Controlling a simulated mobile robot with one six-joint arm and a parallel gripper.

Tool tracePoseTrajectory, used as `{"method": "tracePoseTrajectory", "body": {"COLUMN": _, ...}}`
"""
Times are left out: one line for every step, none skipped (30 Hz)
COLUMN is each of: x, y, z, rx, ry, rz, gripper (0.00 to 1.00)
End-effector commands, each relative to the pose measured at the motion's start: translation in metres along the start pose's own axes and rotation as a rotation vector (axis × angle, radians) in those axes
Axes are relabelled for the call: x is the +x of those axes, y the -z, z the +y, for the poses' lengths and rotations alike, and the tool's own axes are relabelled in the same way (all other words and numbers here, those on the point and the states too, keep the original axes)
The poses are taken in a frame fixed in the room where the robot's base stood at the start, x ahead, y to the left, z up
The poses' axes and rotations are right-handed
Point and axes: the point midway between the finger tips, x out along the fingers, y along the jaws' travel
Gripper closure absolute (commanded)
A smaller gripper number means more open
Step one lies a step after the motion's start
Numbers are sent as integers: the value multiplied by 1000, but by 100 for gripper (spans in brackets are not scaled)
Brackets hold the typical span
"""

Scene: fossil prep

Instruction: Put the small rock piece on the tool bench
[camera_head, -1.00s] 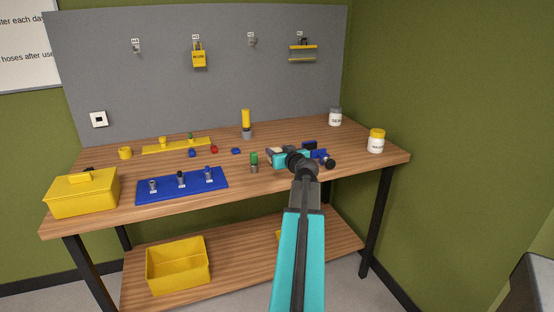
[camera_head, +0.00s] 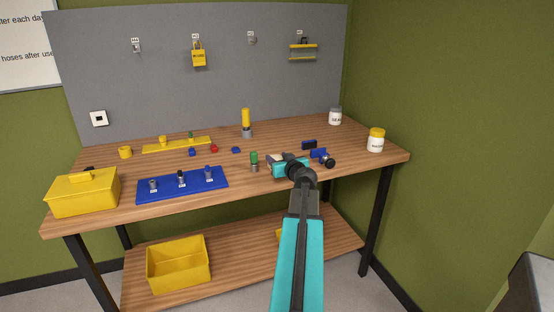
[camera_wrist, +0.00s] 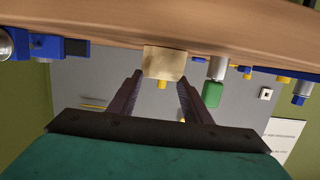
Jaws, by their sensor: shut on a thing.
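The small rock piece is a tan, roughly square block (camera_wrist: 165,62) between my fingertips in the wrist view. It also shows as a small pale patch at the tip of my gripper (camera_head: 272,161) in the head view. My gripper (camera_wrist: 160,78) is shut on it. The tool bench (camera_head: 112,207) has a wooden top, and my gripper is over its right half near the front. The wrist view is upside down, with the bench top along its upper edge. I cannot tell whether the rock touches the bench.
A green-topped tool (camera_head: 254,161) stands just left of my gripper. A blue clamp-like thing (camera_head: 319,153) is close on the right. A blue rack (camera_head: 150,192) and a yellow box (camera_head: 82,194) stand left. White jars, one being (camera_head: 376,141), stand right. The front centre is clear.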

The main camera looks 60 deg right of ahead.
Motion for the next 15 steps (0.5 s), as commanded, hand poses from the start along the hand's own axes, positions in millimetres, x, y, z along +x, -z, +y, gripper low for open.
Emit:
{"method": "tracePoseTrajectory", "body": {"x": 0, "y": 1, "z": 0, "rx": 0, "ry": -1, "rz": 2, "gripper": 88}}
{"method": "tracePoseTrajectory", "body": {"x": 0, "y": 1, "z": 0, "rx": 0, "ry": -1, "rz": 1, "gripper": 88}}
{"method": "tracePoseTrajectory", "body": {"x": 0, "y": 1, "z": 0, "rx": 0, "ry": -1, "rz": 1, "gripper": 88}}
{"method": "tracePoseTrajectory", "body": {"x": 0, "y": 1, "z": 0, "rx": 0, "ry": -1, "rz": 1, "gripper": 88}}
{"method": "tracePoseTrajectory", "body": {"x": 0, "y": 1, "z": 0, "rx": 0, "ry": -1, "rz": 1, "gripper": 88}}
{"method": "tracePoseTrajectory", "body": {"x": 0, "y": 1, "z": 0, "rx": 0, "ry": -1, "rz": 1, "gripper": 88}}
{"method": "tracePoseTrajectory", "body": {"x": 0, "y": 0, "z": 0, "rx": 0, "ry": -1, "rz": 1, "gripper": 88}}
{"method": "tracePoseTrajectory", "body": {"x": 0, "y": 0, "z": 0, "rx": 0, "ry": -1, "rz": 1, "gripper": 88}}
{"method": "tracePoseTrajectory", "body": {"x": 0, "y": -1, "z": 0, "rx": 0, "ry": 0, "rz": 0, "gripper": 50}}
{"method": "tracePoseTrajectory", "body": {"x": 0, "y": -1, "z": 0, "rx": 0, "ry": 0, "rz": 0, "gripper": 45}}
{"method": "tracePoseTrajectory", "body": {"x": 0, "y": 0, "z": 0, "rx": 0, "ry": 0, "rz": 0, "gripper": 40}}
{"method": "tracePoseTrajectory", "body": {"x": 0, "y": 0, "z": 0, "rx": 0, "ry": 0, "rz": 0, "gripper": 36}}
{"method": "tracePoseTrajectory", "body": {"x": 0, "y": 0, "z": 0, "rx": 0, "ry": 0, "rz": 0, "gripper": 36}}
{"method": "tracePoseTrajectory", "body": {"x": 0, "y": 0, "z": 0, "rx": 0, "ry": 0, "rz": 0, "gripper": 36}}
{"method": "tracePoseTrajectory", "body": {"x": 0, "y": 0, "z": 0, "rx": 0, "ry": 0, "rz": 0, "gripper": 36}}
